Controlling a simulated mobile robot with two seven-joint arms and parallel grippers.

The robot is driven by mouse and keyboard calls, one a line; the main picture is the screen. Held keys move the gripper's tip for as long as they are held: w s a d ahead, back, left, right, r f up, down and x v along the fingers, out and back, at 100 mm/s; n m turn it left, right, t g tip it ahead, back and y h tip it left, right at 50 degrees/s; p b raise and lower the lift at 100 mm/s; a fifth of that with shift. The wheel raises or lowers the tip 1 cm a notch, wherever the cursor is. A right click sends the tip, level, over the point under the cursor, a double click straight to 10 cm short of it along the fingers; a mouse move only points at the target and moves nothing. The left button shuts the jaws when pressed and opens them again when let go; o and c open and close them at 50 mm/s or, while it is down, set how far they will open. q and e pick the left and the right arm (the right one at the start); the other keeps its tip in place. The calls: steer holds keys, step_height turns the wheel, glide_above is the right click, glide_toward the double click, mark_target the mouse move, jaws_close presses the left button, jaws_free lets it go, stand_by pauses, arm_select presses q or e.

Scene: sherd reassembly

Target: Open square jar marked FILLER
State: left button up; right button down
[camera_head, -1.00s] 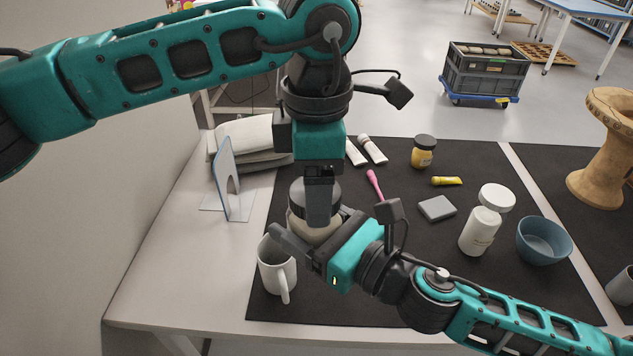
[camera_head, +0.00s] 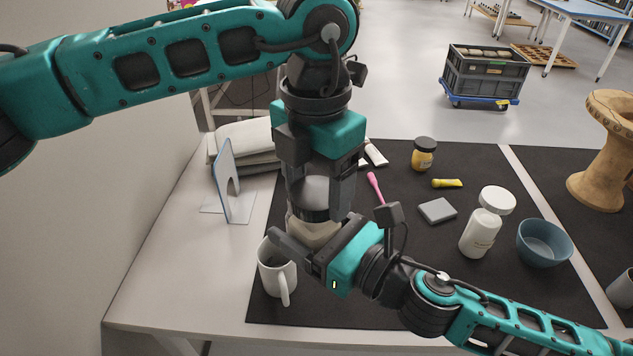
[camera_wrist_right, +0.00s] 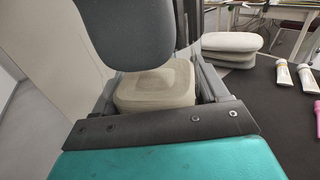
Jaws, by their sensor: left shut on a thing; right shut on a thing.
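The jar has a cream body (camera_head: 318,234) and a dark grey lid (camera_head: 318,192), and it stands upright near the mat's left edge. My left gripper (camera_head: 317,208) comes from above and is shut on the lid, with a finger on either side. My right gripper (camera_head: 312,230) is shut on the jar body from the front right. In the right wrist view the body (camera_wrist_right: 158,84) sits between the fingers, with the grey lid (camera_wrist_right: 128,32) above it. No FILLER marking is readable. I cannot tell whether the lid is loose.
A white mug (camera_head: 278,275) stands close in front of the jar. A bookend-like stand (camera_head: 226,185) is at left. A pink tool (camera_head: 375,187), grey block (camera_head: 437,210), white bottle (camera_head: 480,232) and blue bowl (camera_head: 543,242) lie to the right. The front of the dark mat (camera_head: 400,280) is partly covered by my right arm.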

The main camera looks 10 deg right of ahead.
mark_target(317, 190)
arm_select(q)
steer(key=shift+w+r, duration=0.15)
steer(key=shift+r, duration=0.1)
steer(key=shift+r, duration=0.95)
steer(key=shift+r, duration=1.95)
